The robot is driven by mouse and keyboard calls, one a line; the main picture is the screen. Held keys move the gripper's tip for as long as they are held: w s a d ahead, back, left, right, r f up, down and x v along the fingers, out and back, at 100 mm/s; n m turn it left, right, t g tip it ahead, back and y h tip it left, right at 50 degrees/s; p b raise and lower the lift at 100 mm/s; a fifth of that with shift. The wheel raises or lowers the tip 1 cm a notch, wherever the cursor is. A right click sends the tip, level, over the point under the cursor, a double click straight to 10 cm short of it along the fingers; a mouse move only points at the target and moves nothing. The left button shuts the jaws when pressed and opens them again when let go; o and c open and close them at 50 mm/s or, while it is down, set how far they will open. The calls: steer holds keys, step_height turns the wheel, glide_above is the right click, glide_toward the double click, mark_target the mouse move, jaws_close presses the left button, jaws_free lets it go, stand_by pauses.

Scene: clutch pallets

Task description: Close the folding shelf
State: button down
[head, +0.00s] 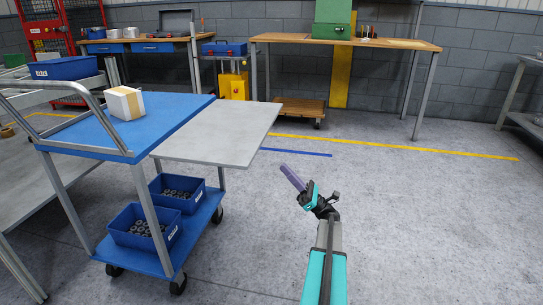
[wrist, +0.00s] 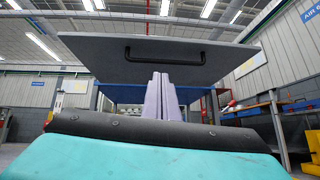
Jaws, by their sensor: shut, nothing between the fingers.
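The folding shelf (head: 222,132) is a flat grey panel on the right side of a blue cart (head: 95,140). It stands out about level with the cart top. The wrist view shows the shelf's grey underside (wrist: 95,55) from below, with a black bar handle (wrist: 203,67) on it. My gripper (head: 287,171) is to the right of the shelf and lower, apart from it in the head view. Its pale purple fingers are together and empty, and in the wrist view the gripper (wrist: 161,78) points toward the shelf's underside.
A white taped box (head: 123,103) sits on the cart top. Blue bins (head: 143,228) of metal parts stand on the cart's lower levels. A wooden workbench (head: 400,44) is at the back. The floor on the right (head: 430,220) is clear.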

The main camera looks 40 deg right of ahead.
steer(key=s+n+g+y, duration=0.1)
steer(key=s+n+y, duration=0.1)
steer(key=n, duration=0.1)
steer(key=shift+s+f+y, duration=0.1)
steer(key=shift+s+y, duration=0.05)
steer(key=shift+y, duration=0.15)
steer(key=s+d+r+b+x, duration=0.1)
steer(key=b+x, duration=0.3)
steer(key=x, duration=0.9)
steer(key=shift+s+r+b, duration=0.3)
steer(key=shift+r, duration=0.05)
